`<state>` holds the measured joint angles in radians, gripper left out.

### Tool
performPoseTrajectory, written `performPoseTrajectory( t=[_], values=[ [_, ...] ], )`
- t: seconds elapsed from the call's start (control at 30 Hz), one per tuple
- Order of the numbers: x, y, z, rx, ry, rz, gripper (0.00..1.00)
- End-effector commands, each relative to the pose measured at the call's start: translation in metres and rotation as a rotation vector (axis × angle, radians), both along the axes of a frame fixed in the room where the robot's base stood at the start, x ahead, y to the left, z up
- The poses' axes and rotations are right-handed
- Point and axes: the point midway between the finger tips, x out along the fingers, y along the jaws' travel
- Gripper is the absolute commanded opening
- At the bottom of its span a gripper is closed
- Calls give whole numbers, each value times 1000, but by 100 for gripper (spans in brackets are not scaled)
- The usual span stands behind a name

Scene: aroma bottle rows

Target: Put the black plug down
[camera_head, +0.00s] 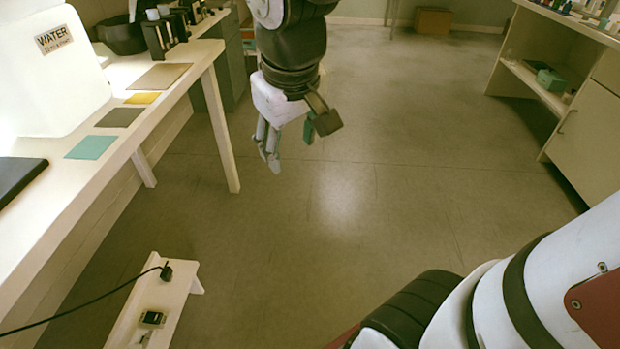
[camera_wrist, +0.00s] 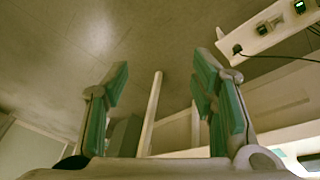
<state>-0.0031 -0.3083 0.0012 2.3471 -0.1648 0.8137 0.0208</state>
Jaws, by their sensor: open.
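The black plug (camera_head: 167,272) lies on the low white bench (camera_head: 180,290) near its far end, with its black cable (camera_head: 90,305) running off to the left. In the wrist view the plug (camera_wrist: 237,48) shows small at the upper right, on the bench. My gripper (camera_head: 290,148) hangs in the air over open floor, up and to the right of the bench in the head view, well apart from the plug. Its fingers are spread with nothing between them, as the wrist view also shows (camera_wrist: 160,82).
A black socket (camera_head: 152,319) sits on the bench nearer the front. A long white table (camera_head: 120,165) with coloured mats, a white water container (camera_head: 50,75) and dark bottles stands at the left. A white cabinet (camera_head: 590,135) stands at the right. The middle floor is clear.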

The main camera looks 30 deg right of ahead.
Motion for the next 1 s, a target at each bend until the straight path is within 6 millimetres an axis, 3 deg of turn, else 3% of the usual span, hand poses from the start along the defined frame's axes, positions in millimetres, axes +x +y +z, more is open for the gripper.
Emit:
performPoseTrajectory(
  t=[0.03, 0.2, 0.3, 0.4, 0.6, 1.0],
  values=[
    [-29, 2, 5, 14, 23, -21, 52],
    [-121, 12, 6, 72, 141, -80, 52],
    [-164, 18, 3, 101, 201, -100, 52],
    [-192, 23, 0, 121, 242, -111, 52],
    [-214, 27, -3, 136, 278, -117, 52],
    [-213, 26, -3, 136, 277, -116, 52]
  ],
)
